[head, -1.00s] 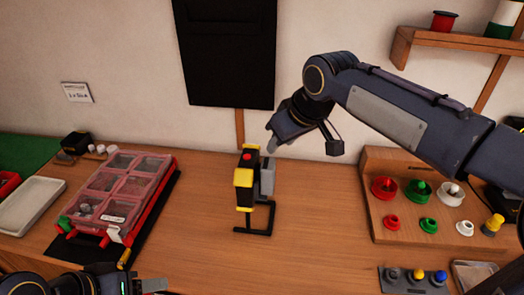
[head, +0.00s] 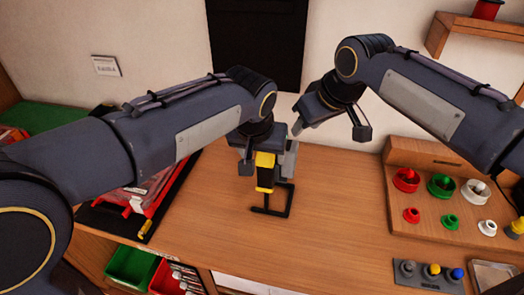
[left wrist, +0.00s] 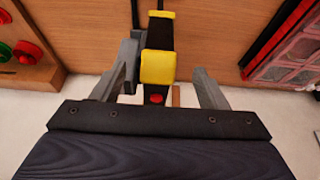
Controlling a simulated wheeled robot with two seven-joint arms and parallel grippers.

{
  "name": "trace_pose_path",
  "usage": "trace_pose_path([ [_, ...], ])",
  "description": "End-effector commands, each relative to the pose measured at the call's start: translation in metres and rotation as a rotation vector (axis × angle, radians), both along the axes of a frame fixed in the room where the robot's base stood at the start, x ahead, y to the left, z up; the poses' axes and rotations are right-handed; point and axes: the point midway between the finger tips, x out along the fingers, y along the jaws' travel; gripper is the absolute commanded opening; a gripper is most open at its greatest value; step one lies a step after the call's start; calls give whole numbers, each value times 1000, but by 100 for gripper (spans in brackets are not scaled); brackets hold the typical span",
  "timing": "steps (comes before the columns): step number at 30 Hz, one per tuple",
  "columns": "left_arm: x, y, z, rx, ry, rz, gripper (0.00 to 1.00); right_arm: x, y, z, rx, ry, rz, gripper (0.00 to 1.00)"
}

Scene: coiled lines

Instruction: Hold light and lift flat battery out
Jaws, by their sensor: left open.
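The light (head: 265,172) is a yellow and black device upright on a black stand (head: 270,211) on the bench. Its yellow head and red button also show in the left wrist view (left wrist: 157,67). My left gripper (head: 265,165) is open and comes down over the light from behind. In the left wrist view the light is between its two grey fingers, nearer the left finger, with a gap to the right one. A grey part (head: 289,160) stands at the light's right side. My right gripper (head: 331,131) is apart and empty, behind and right of the light. I cannot make out the battery.
A wooden rack with coloured spools (head: 406,181) stands at the right, with a grey strip of knobs (head: 430,273) before it. A red-framed case (head: 150,196) is at the left, partly behind my left arm. Green (head: 131,265) and red bins sit below the front edge.

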Motion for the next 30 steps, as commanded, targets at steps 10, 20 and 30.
trace_pose_path([
  [10, 17, -6, -41, 9, -3, 0, 67, 0, 0, 0, 0, 0, 0, 36],
  [20, 29, -8, -69, 6, -5, -1, 67, 0, 0, 0, 0, 0, 0, 36],
  [30, 30, -8, -70, 5, -6, -2, 59, 0, 0, 0, 0, 0, 0, 36],
])
